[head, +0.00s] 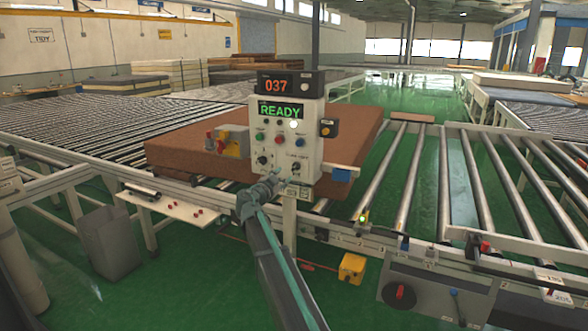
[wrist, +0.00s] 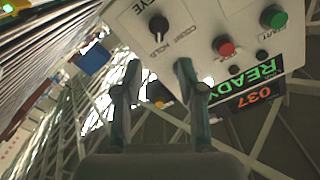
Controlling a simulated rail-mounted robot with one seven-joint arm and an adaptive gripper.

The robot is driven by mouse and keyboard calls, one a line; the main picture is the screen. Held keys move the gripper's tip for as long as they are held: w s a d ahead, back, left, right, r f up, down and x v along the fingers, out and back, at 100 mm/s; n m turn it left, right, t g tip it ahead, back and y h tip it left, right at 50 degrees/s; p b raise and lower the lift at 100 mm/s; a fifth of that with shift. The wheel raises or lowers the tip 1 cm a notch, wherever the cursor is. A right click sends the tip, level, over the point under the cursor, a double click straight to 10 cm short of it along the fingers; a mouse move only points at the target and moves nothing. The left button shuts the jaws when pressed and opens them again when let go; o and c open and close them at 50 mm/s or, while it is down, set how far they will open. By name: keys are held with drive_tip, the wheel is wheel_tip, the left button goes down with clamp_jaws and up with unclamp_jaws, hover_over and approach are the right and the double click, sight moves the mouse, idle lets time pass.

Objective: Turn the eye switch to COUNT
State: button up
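The control panel (head: 311,145) is a pale box with a green READY display, and it shows upside down in the wrist view (wrist: 215,15). The eye switch is a round black knob low on the panel's right side (head: 296,168). In the wrist view, the eye switch (wrist: 158,26) has EYE, COUNT and HOLD labels by it. Its white mark seems to lie toward HOLD. My gripper (head: 272,184) is in front of the panel's lower part.
Another black knob (head: 262,161) sits at the panel's lower left. Red (wrist: 224,46) and green (wrist: 273,17) buttons are close by. A brown mattress (head: 180,148) lies behind the panel. Roller conveyors (head: 470,185) spread on both sides. A yellow box (head: 351,268) stands below.

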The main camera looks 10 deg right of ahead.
sight(295, 166)
drive_tip(key=p+x, duration=0.3)
drive_tip(key=x, duration=0.7)
drive_tip(key=shift+w+d, duration=0.3)
clamp_jaws()
